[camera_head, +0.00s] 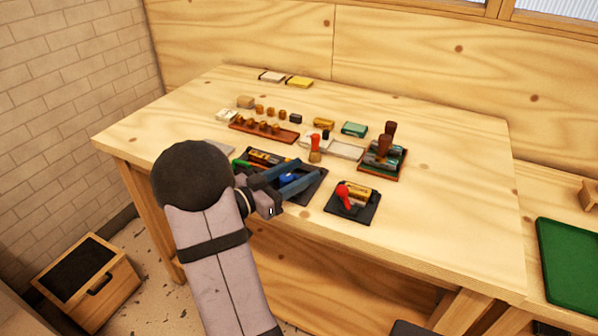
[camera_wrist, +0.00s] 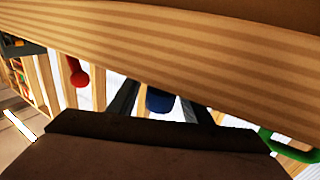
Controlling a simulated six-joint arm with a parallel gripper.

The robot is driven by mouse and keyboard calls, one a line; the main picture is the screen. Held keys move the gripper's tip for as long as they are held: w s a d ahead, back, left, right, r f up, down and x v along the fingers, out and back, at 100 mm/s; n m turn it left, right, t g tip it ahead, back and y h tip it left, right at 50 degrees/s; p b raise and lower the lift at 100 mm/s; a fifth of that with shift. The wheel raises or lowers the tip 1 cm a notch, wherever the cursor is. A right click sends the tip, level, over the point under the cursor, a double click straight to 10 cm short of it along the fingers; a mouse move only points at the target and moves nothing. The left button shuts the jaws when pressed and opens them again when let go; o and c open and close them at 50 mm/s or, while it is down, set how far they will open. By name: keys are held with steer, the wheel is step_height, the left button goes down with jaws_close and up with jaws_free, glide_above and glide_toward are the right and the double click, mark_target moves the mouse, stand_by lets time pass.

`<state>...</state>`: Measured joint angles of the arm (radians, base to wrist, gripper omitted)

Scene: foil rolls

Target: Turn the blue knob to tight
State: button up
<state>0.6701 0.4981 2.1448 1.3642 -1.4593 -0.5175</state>
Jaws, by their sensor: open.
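The blue knob (camera_head: 289,178) sits on a dark foil-roll base (camera_head: 310,192) near the table's front edge. My gripper (camera_head: 307,171) reaches over this base from the front left, its two grey-blue fingers apart. The blue knob shows between the fingers in the head view. Whether either finger touches the knob cannot be told. Any tight marking is not readable.
A green handle (camera_head: 240,163) is left of the fingers. A second dark base (camera_head: 366,213) with a red knob (camera_head: 344,192) stands to the right; stamps (camera_head: 384,148) and a wooden rack (camera_head: 265,131) are behind. The table's right side is clear.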

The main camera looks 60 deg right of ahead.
steer(key=c, duration=1.1)
steer(key=shift+o, duration=0.2)
steer(key=shift+s+a+r+m+g+y+p, duration=0.15)
steer(key=shift+m+g+y+p, duration=0.3)
steer(key=shift+g, duration=0.3)
steer(key=shift+s+m+g+y+p, duration=0.1)
steer(key=shift+m+g+y+p, duration=0.15)
steer(key=shift+m+g+y, duration=0.35)
steer(key=shift+s+a+m+g+y+p, duration=0.15)
steer(key=shift+s+m+g+y+p, duration=0.05)
steer(key=shift+m+g+y, duration=0.6)
steer(key=shift+s+a+m+g+y+p, duration=0.2)
steer(key=shift+m+g+y, duration=0.3)
steer(key=shift+g, duration=0.35)
steer(key=o, duration=1.1)
steer(key=shift+c, duration=0.2)
steer(key=shift+b+v, duration=0.6)
steer(key=shift+v, duration=3.1)
steer(key=shift+c, duration=0.2)
